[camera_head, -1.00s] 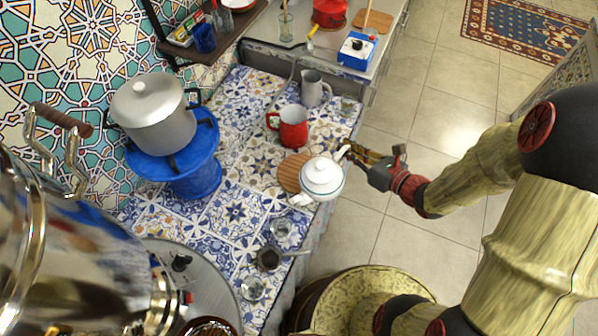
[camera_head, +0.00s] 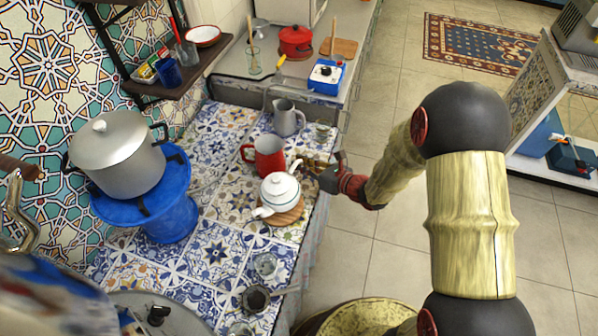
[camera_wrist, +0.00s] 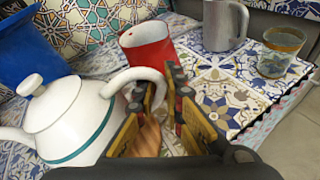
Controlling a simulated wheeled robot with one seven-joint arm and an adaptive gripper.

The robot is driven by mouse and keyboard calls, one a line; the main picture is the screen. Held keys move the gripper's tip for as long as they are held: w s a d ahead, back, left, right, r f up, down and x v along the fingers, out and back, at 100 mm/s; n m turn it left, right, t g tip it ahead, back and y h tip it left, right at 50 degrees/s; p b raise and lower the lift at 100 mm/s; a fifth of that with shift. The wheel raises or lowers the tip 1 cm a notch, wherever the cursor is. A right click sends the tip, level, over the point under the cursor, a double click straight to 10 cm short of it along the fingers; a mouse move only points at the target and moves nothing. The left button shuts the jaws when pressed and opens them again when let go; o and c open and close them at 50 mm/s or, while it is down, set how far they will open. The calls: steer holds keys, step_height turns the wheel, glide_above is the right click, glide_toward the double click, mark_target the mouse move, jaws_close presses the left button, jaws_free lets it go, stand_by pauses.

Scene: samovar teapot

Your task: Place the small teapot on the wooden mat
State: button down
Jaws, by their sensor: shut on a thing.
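The small white teapot (camera_head: 280,189) has a dark rim line and a lid. It stands upright over the round wooden mat (camera_head: 291,217), whose brown edge shows below it. I cannot tell whether its base touches the mat. My gripper (camera_head: 308,161) comes from the right and is shut on the teapot's handle. In the wrist view the teapot (camera_wrist: 72,118) is at the left, its curved handle reaching to my gripper (camera_wrist: 162,95). Part of the mat (camera_wrist: 150,137) shows between the fingers. The spout points to the lower left in the head view.
A red mug (camera_head: 267,156) stands close behind the teapot, with a grey pitcher (camera_head: 286,117) and small cup (camera_head: 322,131) farther back. A blue stand (camera_head: 168,217) with a pot (camera_head: 117,158) is left. Small glasses (camera_head: 266,266) stand in front. The counter edge is right.

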steer(key=f+b, duration=0.1)
steer(key=f, duration=0.1)
steer(key=f+b, duration=0.1)
steer(key=f, duration=0.1)
steer(key=shift+w+a, duration=0.2)
steer(key=shift+w, duration=0.2)
steer(key=c, duration=2)
jaws_free()
steer(key=shift+o, duration=0.6)
